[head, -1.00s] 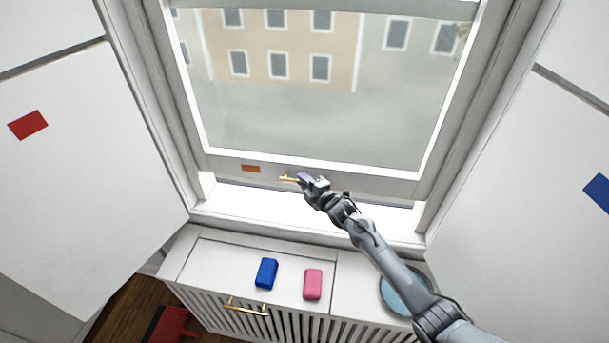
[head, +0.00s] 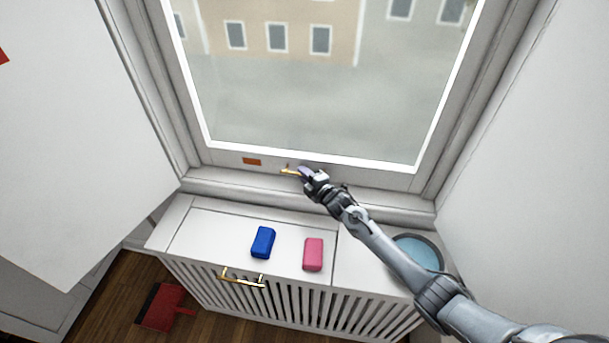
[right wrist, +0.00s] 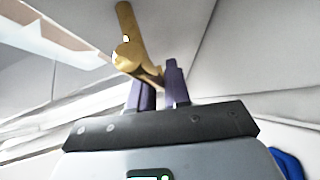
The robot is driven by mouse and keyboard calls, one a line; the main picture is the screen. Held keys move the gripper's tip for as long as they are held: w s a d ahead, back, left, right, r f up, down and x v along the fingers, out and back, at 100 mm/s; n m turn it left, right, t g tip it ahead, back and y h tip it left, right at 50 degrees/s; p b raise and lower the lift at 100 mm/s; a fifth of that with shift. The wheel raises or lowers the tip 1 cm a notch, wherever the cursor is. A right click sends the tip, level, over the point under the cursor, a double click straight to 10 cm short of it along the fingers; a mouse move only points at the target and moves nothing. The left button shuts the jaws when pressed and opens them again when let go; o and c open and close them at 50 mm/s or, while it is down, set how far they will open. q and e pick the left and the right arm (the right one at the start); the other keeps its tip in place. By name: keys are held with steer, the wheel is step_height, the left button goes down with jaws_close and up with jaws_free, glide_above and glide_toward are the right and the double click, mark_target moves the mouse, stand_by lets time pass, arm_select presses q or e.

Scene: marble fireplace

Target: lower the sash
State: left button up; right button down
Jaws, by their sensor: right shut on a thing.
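The white window sash (head: 225,166) is down, its bottom rail meeting the sill (head: 240,187) with no gap that I can see in the head view. A brass handle (head: 288,171) is fixed to the bottom rail, right of a small orange label (head: 252,161). My right gripper (head: 303,173) is at the handle. In the right wrist view its two purple fingers (right wrist: 160,88) are shut on the brass handle (right wrist: 130,40). Part of the handle is hidden by the gripper in the head view. My left gripper is not in view.
A white slatted cabinet stands below the window, its top (head: 205,220) holding a blue block (head: 263,242), a pink block (head: 313,254) and a round blue dish (head: 425,250) partly behind my right arm. A red dustpan (head: 163,305) lies on the wooden floor.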

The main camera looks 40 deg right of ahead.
steer(key=shift+s+f, duration=0.15)
steer(key=shift+f, duration=0.4)
steer(key=c, duration=1.5)
jaws_free()
steer(key=shift+o, duration=0.2)
steer(key=shift+r, duration=0.1)
steer(key=shift+r, duration=0.1)
steer(key=shift+s+r, duration=0.1)
steer(key=s+r+p, duration=0.1)
steer(key=s+p, duration=0.1)
steer(key=s, duration=0.8)
steer(key=shift+a+r, duration=0.25)
